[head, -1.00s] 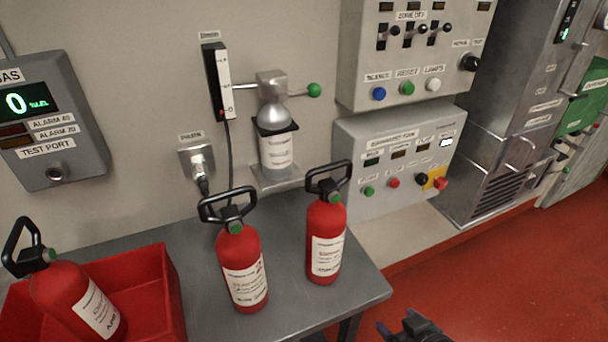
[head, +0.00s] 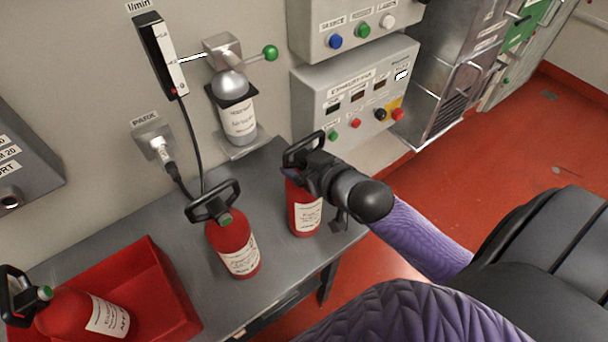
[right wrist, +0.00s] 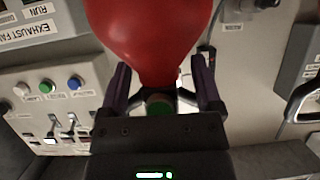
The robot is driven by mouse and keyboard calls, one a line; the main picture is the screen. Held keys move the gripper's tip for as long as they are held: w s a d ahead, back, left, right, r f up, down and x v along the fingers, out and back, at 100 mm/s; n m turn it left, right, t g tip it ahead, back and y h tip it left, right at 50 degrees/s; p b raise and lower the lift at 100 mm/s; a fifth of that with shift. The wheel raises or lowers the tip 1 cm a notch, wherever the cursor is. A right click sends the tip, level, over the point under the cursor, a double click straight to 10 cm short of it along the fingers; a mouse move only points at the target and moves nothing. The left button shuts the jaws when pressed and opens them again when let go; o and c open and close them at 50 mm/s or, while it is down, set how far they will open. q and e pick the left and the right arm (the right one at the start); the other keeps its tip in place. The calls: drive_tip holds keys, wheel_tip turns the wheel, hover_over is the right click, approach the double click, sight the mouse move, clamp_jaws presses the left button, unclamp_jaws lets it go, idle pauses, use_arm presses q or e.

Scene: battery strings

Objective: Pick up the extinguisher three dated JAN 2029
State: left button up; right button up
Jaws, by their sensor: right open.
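Three red extinguishers with black handles and white labels show in the head view. The right extinguisher (head: 304,212) stands upright near the table's right end. The middle extinguisher (head: 232,246) stands on the table. Another extinguisher (head: 72,318) leans in the red tray (head: 160,290). The label dates on the two standing ones are too small to read. My right gripper (head: 312,172) is at the upper part of the right extinguisher and hides part of it. In the right wrist view, its open fingers (right wrist: 163,82) lie on either side of the red extinguisher's (right wrist: 150,35) narrow neck. My left gripper is out of view.
The grey table (head: 180,240) runs along the wall. A silver dispenser with a bottle (head: 235,110) and a cabled gauge (head: 160,55) are on the wall behind. The exhaust panel (head: 350,85) is close behind the right extinguisher. Red floor (head: 500,150) is clear to the right.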

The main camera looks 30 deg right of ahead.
clamp_jaws()
idle(0.3)
drive_tip(key=shift+s+f, duration=0.15)
drive_tip(key=shift+f, duration=0.05)
idle(0.8)
drive_tip(key=shift+r, duration=0.1)
